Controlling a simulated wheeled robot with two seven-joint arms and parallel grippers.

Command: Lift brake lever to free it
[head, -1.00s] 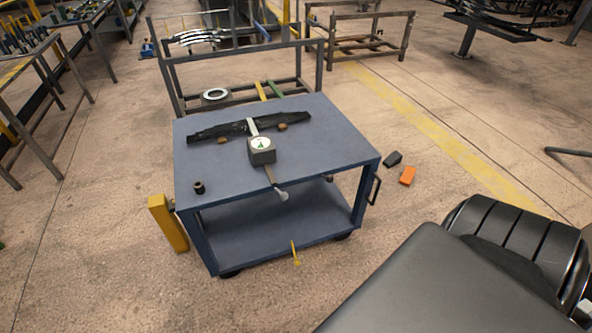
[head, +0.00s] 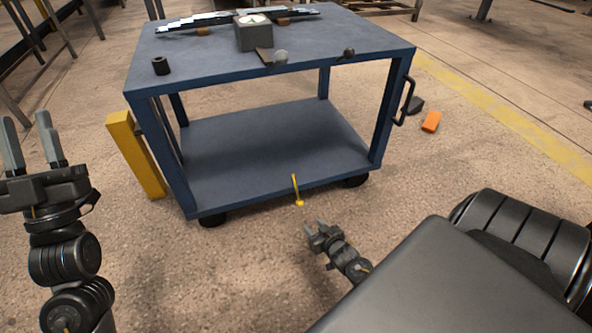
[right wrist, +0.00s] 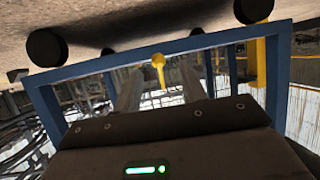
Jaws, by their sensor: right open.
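The brake lever (head: 297,190) is a small yellow lever with a rounded end at the front edge of the blue cart's lower shelf (head: 270,150). It points down toward the floor in the head view. My right gripper (head: 315,229) is open and empty, in front of the lever and a little below it in the picture. In the right wrist view the picture is upside down, and the lever (right wrist: 158,70) shows between my two blurred fingers, apart from them. My left gripper (head: 30,128) is open and empty at the far left, away from the cart.
A yellow post (head: 136,155) stands at the cart's left. An orange block (head: 431,121) lies on the floor at right. The lower shelf is bare.

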